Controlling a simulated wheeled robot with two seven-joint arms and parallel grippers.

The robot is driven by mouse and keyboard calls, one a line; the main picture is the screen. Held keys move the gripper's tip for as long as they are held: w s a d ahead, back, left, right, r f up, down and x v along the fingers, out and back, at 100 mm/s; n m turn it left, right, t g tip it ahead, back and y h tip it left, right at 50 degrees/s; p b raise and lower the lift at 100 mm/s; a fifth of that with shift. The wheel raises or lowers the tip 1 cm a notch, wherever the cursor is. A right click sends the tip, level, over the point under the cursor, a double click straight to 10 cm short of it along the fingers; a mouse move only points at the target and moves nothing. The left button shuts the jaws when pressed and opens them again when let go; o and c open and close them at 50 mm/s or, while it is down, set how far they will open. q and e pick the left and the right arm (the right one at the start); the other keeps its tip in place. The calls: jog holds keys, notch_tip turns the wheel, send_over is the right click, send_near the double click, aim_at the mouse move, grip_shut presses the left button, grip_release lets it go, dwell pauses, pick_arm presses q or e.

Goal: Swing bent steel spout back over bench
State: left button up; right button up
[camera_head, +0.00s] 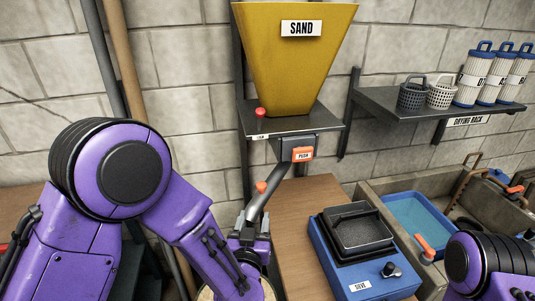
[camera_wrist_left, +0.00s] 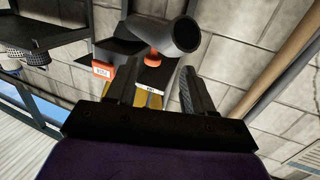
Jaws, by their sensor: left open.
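The bent steel spout (camera_head: 257,205) hangs below the hopper's shelf and slants down to the left, beside the bench's left edge. It carries an orange knob (camera_head: 262,187). My left gripper (camera_head: 249,222) is at the spout's lower end, which it partly hides. In the left wrist view the spout's open mouth (camera_wrist_left: 172,38) shows just past my open, empty fingers (camera_wrist_left: 157,72), with an orange knob (camera_wrist_left: 152,60) in the gap between them. Whether the fingers touch the spout I cannot tell. The wooden bench (camera_head: 295,225) lies right of the spout. My right gripper is out of view.
A yellow SAND hopper (camera_head: 295,60) with an orange PUSH button (camera_head: 302,154) is above. A blue SIEVE box (camera_head: 365,262) stands on the bench. A sink with a blue tray (camera_head: 418,220) is at right. A drying rack (camera_head: 400,105) holds baskets and canisters.

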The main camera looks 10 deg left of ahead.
aim_at(261, 187)
pick_arm(q)
jog(key=shift+t, duration=0.4)
jog(key=w+r+p, duration=0.1)
jog(key=w, duration=0.2)
jog(key=w+r+p, duration=0.1)
jog(key=w, duration=0.3)
jog(key=w+r+p, duration=0.1)
jog(key=w, duration=0.2)
jog(key=shift+w+a, duration=0.15)
jog(key=shift+w, duration=0.35)
grip_shut()
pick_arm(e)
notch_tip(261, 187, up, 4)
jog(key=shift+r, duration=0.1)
